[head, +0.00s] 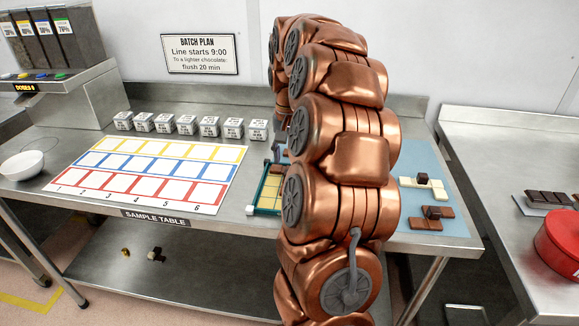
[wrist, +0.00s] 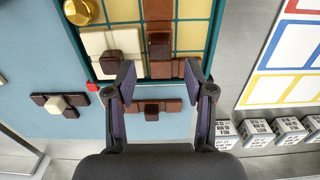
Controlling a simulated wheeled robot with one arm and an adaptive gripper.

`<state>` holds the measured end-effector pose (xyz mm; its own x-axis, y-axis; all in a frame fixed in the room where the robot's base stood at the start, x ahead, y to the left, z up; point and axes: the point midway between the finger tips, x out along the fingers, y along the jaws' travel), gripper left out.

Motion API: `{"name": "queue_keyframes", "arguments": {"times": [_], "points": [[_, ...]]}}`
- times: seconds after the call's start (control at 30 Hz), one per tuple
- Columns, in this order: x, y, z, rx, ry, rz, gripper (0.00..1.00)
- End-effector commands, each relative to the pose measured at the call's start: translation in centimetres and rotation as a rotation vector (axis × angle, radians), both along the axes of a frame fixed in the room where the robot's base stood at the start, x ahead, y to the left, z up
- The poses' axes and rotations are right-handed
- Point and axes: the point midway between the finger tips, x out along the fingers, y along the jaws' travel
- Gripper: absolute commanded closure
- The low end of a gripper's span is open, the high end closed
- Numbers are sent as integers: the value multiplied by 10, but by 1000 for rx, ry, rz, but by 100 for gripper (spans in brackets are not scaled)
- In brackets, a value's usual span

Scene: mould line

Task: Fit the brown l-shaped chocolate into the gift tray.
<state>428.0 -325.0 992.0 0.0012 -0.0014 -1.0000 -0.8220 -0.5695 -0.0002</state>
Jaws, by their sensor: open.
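The gift tray (wrist: 120,12) has a dark green rim and pale yellow cells; it lies at the top of the wrist view. In the head view part of the tray (head: 267,187) shows left of my arm. A brown L-shaped chocolate (wrist: 186,69) with a dark knob lies at the tray's near edge in the wrist view; I cannot tell whether it sits flush. A white chocolate (wrist: 96,42) with a dark knob is left of it in the tray. My gripper (wrist: 158,82) is open and empty, its fingers apart over the tray's lower edge. My arm hides the gripper in the head view.
Just outside the tray lie a brown bar with a dark knob (wrist: 172,106) and a dark piece with a white knob (wrist: 40,100). A white piece (head: 408,182) and a brown piece (head: 420,224) lie on the blue mat (head: 440,190). Several small boxes (wrist: 290,126) stand beyond.

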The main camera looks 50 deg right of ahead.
Motion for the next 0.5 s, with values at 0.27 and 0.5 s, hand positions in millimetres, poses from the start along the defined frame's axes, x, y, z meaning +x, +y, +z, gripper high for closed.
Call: {"name": "queue_keyframes", "arguments": {"times": [0.27, 0.5], "points": [[1, 0, 36, -2, -1, 1, 47], [1, 0, 63, -1, -1, 0, 47]]}}
